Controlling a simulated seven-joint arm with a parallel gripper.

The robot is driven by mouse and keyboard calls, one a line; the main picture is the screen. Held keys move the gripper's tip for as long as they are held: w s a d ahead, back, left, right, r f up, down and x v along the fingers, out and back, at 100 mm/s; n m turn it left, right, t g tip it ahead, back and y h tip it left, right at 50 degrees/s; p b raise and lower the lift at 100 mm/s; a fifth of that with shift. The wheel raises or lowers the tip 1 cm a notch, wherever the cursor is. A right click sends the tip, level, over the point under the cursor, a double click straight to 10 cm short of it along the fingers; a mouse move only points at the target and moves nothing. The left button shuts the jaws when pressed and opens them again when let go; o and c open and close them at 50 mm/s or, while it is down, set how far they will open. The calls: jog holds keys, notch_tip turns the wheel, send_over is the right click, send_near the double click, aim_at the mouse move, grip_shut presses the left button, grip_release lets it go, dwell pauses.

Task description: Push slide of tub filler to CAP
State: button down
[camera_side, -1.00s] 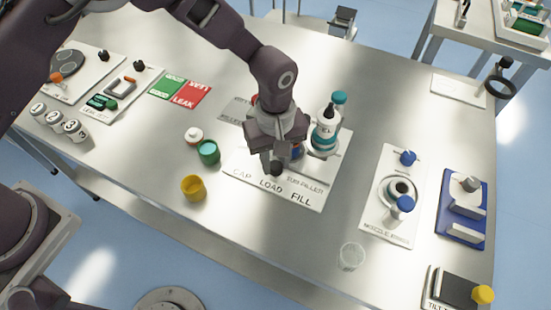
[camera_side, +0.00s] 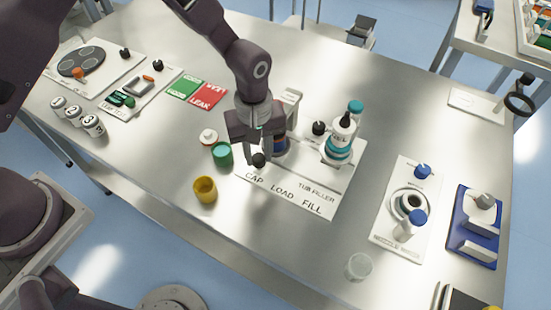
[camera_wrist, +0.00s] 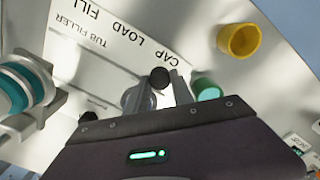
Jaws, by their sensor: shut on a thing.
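The tub filler (camera_side: 322,199) is a white plate marked CAP, LOAD and FILL, with a gel bottle (camera_side: 342,140) standing on it. My gripper (camera_side: 257,158) is over the plate's left end, above the CAP mark. It is shut on the slide's black knob (camera_side: 259,161), which also shows between the fingertips in the wrist view (camera_wrist: 160,77). In the wrist view the knob lies near the word CAP. My gripper hides part of the slide behind it in the side view.
A green cup (camera_side: 222,154) stands close left of the plate, with a yellow cup (camera_side: 205,190) in front and a small white-and-red jar (camera_side: 208,138) behind. A clear cup (camera_side: 358,267) stands at the front right. The front middle of the table is clear.

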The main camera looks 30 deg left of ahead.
jog(key=shift+a, duration=0.35)
jog(key=c, duration=1.1)
grip_release()
notch_tip(320, 180, up, 7)
jog(key=shift+r, duration=0.1)
